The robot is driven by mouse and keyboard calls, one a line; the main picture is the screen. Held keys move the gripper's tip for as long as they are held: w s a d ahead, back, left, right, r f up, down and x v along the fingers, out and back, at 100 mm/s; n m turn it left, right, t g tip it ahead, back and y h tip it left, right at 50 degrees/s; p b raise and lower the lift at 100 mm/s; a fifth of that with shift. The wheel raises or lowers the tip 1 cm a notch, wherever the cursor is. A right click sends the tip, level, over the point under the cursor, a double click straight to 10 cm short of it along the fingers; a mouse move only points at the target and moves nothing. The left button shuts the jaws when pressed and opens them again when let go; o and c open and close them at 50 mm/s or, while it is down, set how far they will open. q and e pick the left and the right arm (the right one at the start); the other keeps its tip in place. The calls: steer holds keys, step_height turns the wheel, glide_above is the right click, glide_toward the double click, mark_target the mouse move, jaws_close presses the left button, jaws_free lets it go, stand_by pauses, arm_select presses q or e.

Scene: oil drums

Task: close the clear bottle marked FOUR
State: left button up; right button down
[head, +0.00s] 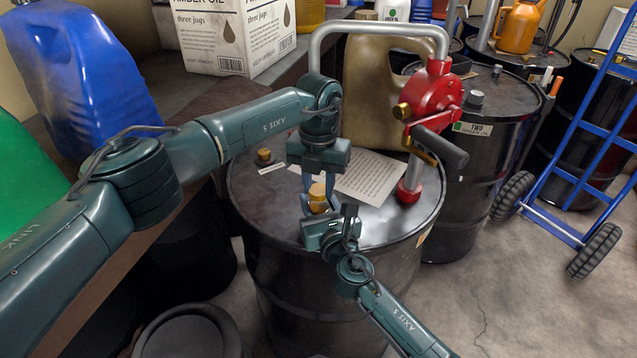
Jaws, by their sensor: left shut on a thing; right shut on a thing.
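A small amber-yellow cap (317,190) shows between the fingers of my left gripper (317,184), which reaches down from above and is shut on it. My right gripper (320,212) comes up from the lower right, just below the cap. It is shut on what appears to be the bottle, which my grippers mostly hide. No marking FOUR can be read, and I cannot tell whether the cap is seated on the neck. Both grippers are above the top of the dark drum (405,225).
On the drum top are another small amber-capped item (264,155), a printed sheet (370,178), a red pump (432,100) and a tan jug (375,85). A blue jug (85,80) and white carton (230,35) are on the left bench. A blue hand truck (570,160) stands right.

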arm_select(q)
steer(key=o, duration=1.2)
steer(key=shift+r, duration=0.1)
step_height(320, 180, up, 12)
steer(key=shift+f, duration=0.1)
arm_select(e)
steer(key=c, duration=0.8)
jaws_free()
steer(key=shift+o, duration=0.2)
steer(key=shift+s, duration=0.1)
arm_select(q)
steer(key=shift+r, duration=0.2)
arm_select(e)
steer(key=v, duration=1.3)
